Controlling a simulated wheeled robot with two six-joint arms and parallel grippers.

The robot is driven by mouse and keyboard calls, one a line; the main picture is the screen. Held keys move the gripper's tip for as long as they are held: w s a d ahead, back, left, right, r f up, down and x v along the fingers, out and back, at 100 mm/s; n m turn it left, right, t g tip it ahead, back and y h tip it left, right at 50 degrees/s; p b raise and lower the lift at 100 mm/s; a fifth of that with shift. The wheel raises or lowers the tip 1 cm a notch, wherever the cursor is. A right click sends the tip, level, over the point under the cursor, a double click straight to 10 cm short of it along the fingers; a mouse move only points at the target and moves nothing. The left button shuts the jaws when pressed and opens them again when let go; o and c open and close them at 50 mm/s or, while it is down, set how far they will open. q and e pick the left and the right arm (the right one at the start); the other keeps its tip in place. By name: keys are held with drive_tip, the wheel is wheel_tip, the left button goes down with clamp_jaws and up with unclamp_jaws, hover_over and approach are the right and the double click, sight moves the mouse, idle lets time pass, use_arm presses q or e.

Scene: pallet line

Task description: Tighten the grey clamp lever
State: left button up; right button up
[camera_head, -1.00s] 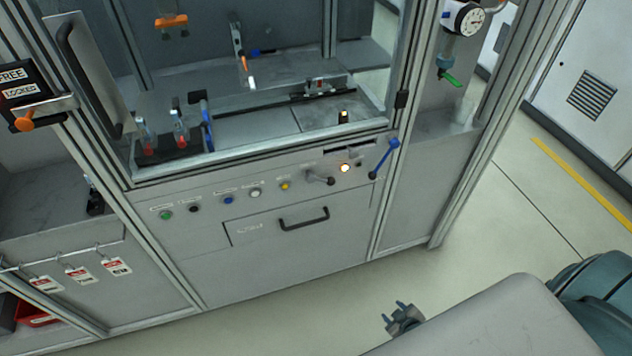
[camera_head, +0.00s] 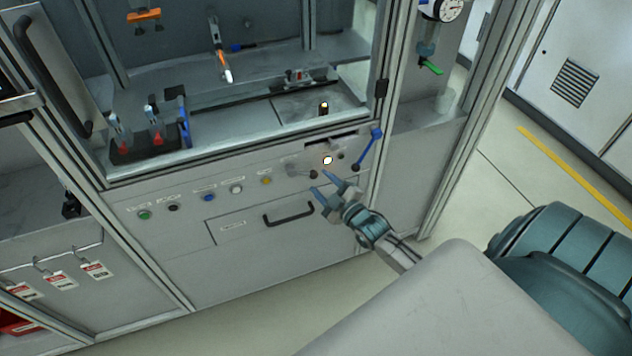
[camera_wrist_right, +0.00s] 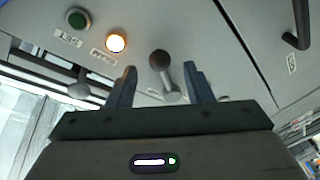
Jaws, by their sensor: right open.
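The grey clamp lever (camera_head: 300,169) is on the front panel of the cabinet, left of the lit button, and its dark ball knob points down and right. In the right wrist view the lever (camera_wrist_right: 169,80) appears between my finger tips, with its dark knob beyond them. My right gripper (camera_head: 324,185) is open, just in front of the panel below the lever. Its two fingers also show apart in the right wrist view (camera_wrist_right: 160,84). I cannot tell whether either finger touches the lever. My left gripper is not in view.
A lit button (camera_head: 327,160) and a blue lever (camera_head: 368,150) sit right of the grey lever. Several buttons, including a yellow one (camera_head: 266,180), line the panel to the left. A drawer handle (camera_head: 288,216) sticks out below. Open floor lies in front.

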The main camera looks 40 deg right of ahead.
sight(316, 177)
drive_tip(key=shift+w, duration=1.65)
drive_tip(key=shift+c, duration=0.5)
clamp_jaws()
